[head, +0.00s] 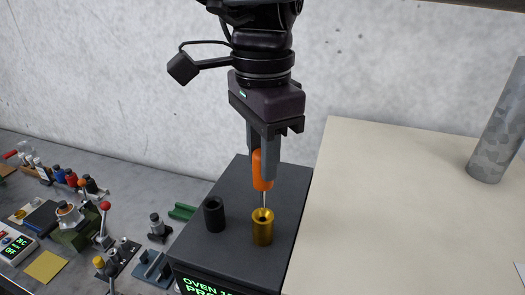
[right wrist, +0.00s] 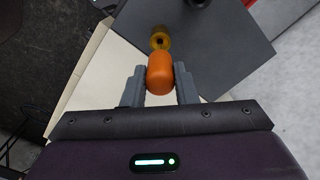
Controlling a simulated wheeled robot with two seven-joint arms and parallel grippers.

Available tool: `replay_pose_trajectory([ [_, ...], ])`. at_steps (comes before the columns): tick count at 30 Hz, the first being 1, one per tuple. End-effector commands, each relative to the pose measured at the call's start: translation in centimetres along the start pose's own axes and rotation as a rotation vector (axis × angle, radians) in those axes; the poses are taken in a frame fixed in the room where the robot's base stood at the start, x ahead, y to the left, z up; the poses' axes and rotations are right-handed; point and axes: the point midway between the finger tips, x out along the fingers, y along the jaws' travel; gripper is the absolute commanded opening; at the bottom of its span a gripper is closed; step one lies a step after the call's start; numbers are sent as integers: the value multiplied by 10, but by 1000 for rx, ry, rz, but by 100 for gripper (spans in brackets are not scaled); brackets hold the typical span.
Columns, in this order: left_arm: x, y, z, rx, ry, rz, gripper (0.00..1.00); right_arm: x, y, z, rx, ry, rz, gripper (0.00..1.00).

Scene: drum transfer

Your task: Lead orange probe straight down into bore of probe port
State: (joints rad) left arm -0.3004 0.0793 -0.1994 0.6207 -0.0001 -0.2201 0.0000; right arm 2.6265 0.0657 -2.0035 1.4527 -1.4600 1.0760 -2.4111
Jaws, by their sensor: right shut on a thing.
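My right gripper (head: 264,165) is shut on the orange handle of the orange probe (head: 262,172) and points downward. The probe hangs upright, its thin metal tip pointing down at the brass probe port (head: 262,228). In the head view the tip shows at or just above the port's bore; I cannot tell whether it has entered. The port stands upright on top of a dark box. In the right wrist view the orange handle (right wrist: 159,74) sits between the fingers (right wrist: 160,88), and the brass port (right wrist: 160,38) shows just beyond it. My left gripper is not in view.
A black cylinder (head: 214,214) stands left of the port on the dark oven box (head: 240,185). A beige surface (head: 400,200) with a grey mottled cylinder (head: 499,125) lies to the right. Several tools and devices crowd the lower left.

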Motion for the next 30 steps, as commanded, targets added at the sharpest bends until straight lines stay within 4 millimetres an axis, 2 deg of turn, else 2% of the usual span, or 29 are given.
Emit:
replay_pose_trajectory([
  [12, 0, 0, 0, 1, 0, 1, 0, 1, 0, 0, 0, 0, 0, 2],
  [30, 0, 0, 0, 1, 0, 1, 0, 13, 0, 0, -1, -1, 0, 2],
])
